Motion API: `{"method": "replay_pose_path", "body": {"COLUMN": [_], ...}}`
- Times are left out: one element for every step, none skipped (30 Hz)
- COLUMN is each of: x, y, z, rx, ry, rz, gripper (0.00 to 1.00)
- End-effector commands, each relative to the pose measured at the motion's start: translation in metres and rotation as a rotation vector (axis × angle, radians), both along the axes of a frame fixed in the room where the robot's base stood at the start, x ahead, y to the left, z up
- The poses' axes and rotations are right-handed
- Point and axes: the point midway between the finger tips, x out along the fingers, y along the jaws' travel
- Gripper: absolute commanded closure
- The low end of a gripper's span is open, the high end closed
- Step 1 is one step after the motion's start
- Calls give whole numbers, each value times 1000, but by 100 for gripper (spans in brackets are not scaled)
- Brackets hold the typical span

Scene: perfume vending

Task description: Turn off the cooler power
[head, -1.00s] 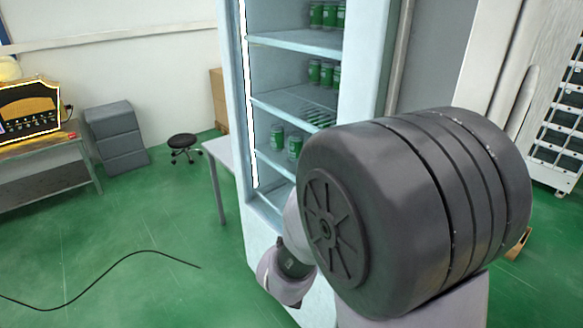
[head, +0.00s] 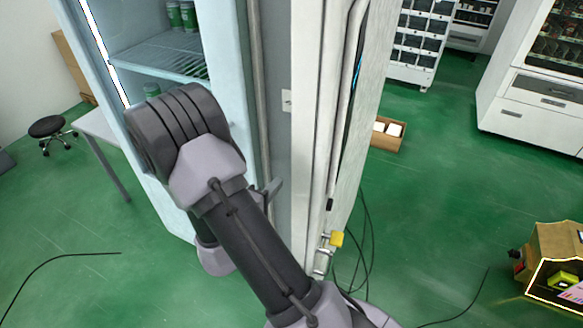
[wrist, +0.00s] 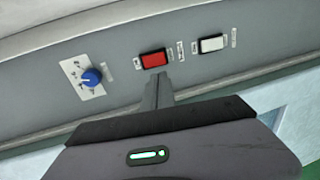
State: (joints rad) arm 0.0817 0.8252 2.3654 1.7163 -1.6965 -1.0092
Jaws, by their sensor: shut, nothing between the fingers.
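The cooler (head: 225,60) is a tall light-blue cabinet with green cans on wire shelves, at the left of the head view behind my arm. In the wrist view a grey panel (wrist: 125,95) carries a red switch (wrist: 154,59), a white switch (wrist: 211,43) to its right and a blue knob (wrist: 91,77) to its left. Each has a small label that is too small to read. My gripper (wrist: 158,82) is shut and empty, with its tip just below the red switch. I cannot tell whether it touches the switch.
A white cabinet (head: 335,120) stands close to the right of the cooler. Black cables (head: 363,245) and a yellow item (head: 337,239) are near its base. A small table (head: 100,125) and a stool (head: 47,127) stand at left. Green floor (head: 440,200) is open at right.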

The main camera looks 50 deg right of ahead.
Motion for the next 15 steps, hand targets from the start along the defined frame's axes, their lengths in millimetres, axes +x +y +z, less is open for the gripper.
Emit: {"method": "replay_pose_path", "body": {"x": [2,3,6,8,9,12,14,16,18,19,21,23,24,25,26], "y": [-12,-18,-26,-32,-39,-47,-53,-59,-66,-71,-76,-82,-85,-88,-92], "z": [-3,-4,-6,-7,-8,-9,-11,-12,-13,-14,-14,-15,-16,-17,-17], "rx": [0,0,1,1,0,0,-1,0,1,1,-1,-1,-1,0,0], "ry": [-1,-1,-3,-2,-1,-2,-2,-1,-2,-2,-2,-2,-2,-2,-2], "rz": [-5,-6,-6,-5,-5,-4,-4,-4,-4,-3,-3,-2,-2,-2,-1], "gripper": [100,100,100,100,100,100,100,100,100,100,100,100,100,100,100]}}
